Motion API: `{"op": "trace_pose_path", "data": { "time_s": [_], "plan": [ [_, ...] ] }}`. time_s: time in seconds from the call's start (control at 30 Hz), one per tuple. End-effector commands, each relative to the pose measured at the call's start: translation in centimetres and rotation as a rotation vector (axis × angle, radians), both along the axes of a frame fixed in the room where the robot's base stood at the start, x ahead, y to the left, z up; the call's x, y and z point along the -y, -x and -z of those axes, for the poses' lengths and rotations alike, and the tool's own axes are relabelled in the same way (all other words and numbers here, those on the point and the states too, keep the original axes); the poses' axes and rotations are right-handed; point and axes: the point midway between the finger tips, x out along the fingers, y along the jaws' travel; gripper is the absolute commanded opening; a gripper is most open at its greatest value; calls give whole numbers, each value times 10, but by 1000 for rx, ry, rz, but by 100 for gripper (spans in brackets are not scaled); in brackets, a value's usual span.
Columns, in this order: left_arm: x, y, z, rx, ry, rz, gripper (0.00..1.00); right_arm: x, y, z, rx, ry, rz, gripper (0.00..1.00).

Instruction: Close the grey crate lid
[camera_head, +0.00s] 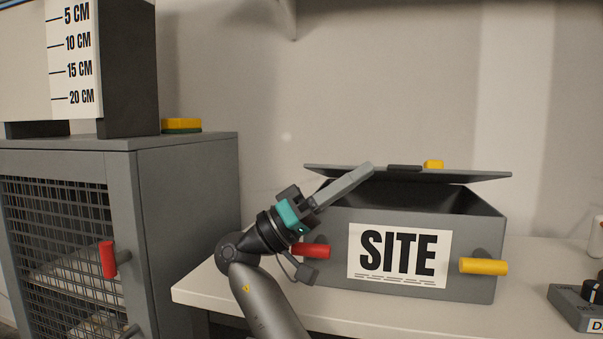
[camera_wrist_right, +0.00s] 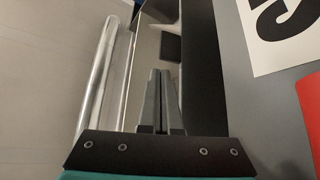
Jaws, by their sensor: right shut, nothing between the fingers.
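The grey crate (camera_head: 325,228) with a SITE label stands on the white bench, its dark inside showing through a gap at the top. Its grey lid (camera_head: 475,177) is raised above the crate and seen nearly edge-on. My right gripper (camera_head: 367,170) is shut and empty, its long fingers slanting up across the lid's left part; I cannot tell whether they touch it. In the right wrist view the shut fingers (camera_wrist_right: 161,80) point over a dark gap, with the crate's labelled front (camera_wrist_right: 240,85) to the right. My left gripper is not in view.
Red (camera_head: 314,251) and yellow (camera_head: 483,266) handles stick out from the crate front. A grey cabinet (camera_head: 190,190) with a mesh door stands left. A control box (camera_head: 577,308) sits at the right edge. The bench (camera_head: 400,318) is clear in front of the crate.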

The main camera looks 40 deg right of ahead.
Motion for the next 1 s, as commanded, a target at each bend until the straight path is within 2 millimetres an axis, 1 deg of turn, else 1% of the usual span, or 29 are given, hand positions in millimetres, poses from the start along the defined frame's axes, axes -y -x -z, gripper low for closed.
{"op": "trace_pose_path", "data": {
  "time_s": [0.03, 0.1, 0.2, 0.47, 0.7, 1.0],
  "plan": [
    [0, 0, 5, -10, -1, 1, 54, -10, -7, -1, -3, -3, -4, 0],
    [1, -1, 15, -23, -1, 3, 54, -25, -15, -2, -2, -3, -4, 0],
    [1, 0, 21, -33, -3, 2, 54, -43, -25, -2, -2, -3, -3, 0],
    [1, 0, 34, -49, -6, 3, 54, -82, -47, -2, -1, -1, -2, 0],
    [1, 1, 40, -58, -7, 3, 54, -99, -57, -1, 0, -1, -1, 0],
    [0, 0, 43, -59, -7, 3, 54, -104, -60, -2, 0, 0, 0, 0]
  ]
}}
